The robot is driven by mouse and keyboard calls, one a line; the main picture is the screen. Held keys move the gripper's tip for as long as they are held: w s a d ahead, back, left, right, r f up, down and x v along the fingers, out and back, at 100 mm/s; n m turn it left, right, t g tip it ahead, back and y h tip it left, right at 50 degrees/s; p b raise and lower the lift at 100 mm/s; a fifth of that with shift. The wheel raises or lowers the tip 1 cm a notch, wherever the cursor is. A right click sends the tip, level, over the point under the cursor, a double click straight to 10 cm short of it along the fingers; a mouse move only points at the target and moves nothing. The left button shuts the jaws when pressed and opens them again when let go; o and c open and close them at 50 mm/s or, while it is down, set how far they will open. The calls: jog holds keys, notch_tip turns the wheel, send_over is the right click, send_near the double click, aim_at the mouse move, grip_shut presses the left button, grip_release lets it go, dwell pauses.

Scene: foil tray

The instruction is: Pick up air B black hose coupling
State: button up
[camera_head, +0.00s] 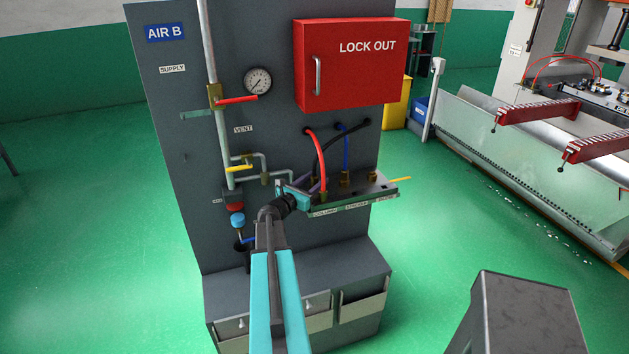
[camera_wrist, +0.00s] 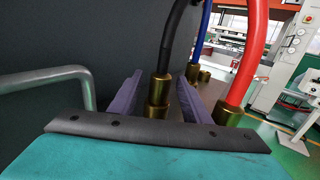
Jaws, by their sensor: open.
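The black hose (camera_wrist: 176,38) ends in a brass coupling (camera_wrist: 158,92) that stands upright in the wrist view. My gripper (camera_wrist: 163,84) is open, with one purple finger on each side of this coupling. The coupling looks to be between the fingers, closer to the left one; I see no clear contact. In the head view the black hose (camera_head: 343,137) arcs down from the panel behind the red hose. My gripper (camera_head: 308,186) is at the left end of the fitting shelf there, and the black hose's coupling is hidden.
The red hose (camera_wrist: 253,55) has a brass coupling (camera_wrist: 228,113) just outside my right finger. The blue hose (camera_wrist: 206,25) stands farther back. A grey pipe (camera_wrist: 60,80) is close on the left. The shelf (camera_head: 352,205) juts from the AIR B panel (camera_head: 175,95), below the red lock out box (camera_head: 350,75).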

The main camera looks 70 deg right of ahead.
dwell(0.3)
grip_shut()
jog(key=shift+r, duration=0.1)
